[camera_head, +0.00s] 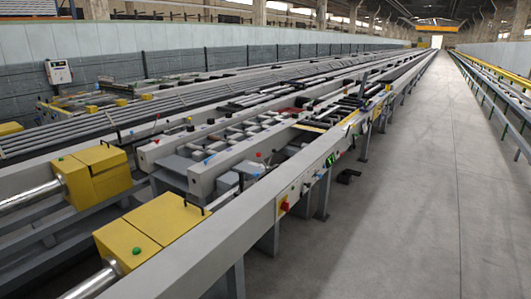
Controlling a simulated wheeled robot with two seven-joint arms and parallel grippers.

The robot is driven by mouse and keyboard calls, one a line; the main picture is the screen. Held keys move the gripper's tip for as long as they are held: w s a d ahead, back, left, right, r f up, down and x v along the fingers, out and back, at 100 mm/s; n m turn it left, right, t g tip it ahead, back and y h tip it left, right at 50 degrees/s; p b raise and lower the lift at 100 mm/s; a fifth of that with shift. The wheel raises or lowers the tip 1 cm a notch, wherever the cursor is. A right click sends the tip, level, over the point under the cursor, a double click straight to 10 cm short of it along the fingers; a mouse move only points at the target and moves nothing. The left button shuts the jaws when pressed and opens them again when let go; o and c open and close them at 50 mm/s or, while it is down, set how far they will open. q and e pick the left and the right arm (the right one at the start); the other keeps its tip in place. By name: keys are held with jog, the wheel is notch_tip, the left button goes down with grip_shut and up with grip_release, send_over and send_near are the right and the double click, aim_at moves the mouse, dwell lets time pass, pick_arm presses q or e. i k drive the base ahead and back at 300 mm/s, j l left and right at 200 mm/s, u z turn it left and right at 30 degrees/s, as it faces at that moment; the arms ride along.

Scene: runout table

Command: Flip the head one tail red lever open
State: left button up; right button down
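The long grey runout table (220,252) runs from the near left into the distance. A small red part (285,204) sits on the outer face of its near right side rail. A small red knob (259,156) stands near the end of a grey beam in the middle. Another small red knob (190,120) is farther back on the left. I cannot tell which of these is the head one tail lever, or whether it is open. Neither of my grippers is in view.
Two yellow blocks, one at the front (152,232) and one behind it (92,173), carry silver cylinders. A dark object (348,176) lies near the table legs. The grey floor (420,200) to the right is clear, up to a green and yellow rail (497,92).

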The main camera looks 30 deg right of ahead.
aim_at(258, 154)
jog(key=i+l, duration=0.25)
jog(key=l, duration=0.15)
jog(key=i+l, duration=0.5)
jog(key=l, duration=0.25)
jog(key=i+l, duration=0.25)
jog(key=l, duration=0.15)
jog(key=u, duration=0.05)
